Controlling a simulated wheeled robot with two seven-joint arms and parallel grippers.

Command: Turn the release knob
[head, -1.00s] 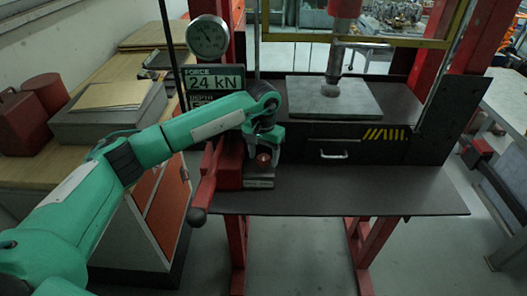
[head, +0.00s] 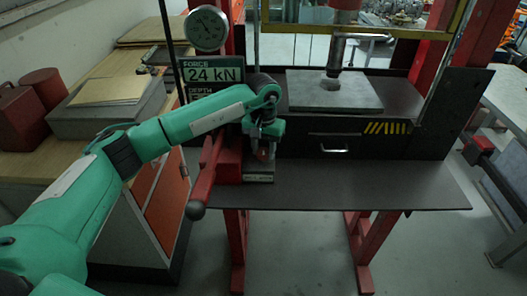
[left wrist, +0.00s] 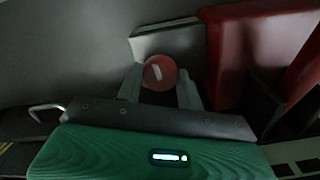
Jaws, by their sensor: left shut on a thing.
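The release knob (left wrist: 160,72) is a round red knob with a pale mark on its face. In the left wrist view it sits between the two fingers of my left gripper (left wrist: 160,88), which is shut on it. In the head view my left gripper (head: 264,150) is at the front of the red pump block (head: 229,165), and it mostly hides the knob. A small labelled plate (head: 258,178) lies just below. My right gripper is not in view.
A red lever (head: 205,180) sticks out toward me left of the knob. A display (head: 212,76) reads 24 kN below a round gauge (head: 207,28). The press ram (head: 334,60) stands over a grey plate (head: 333,93). The dark shelf (head: 370,188) to the right is bare.

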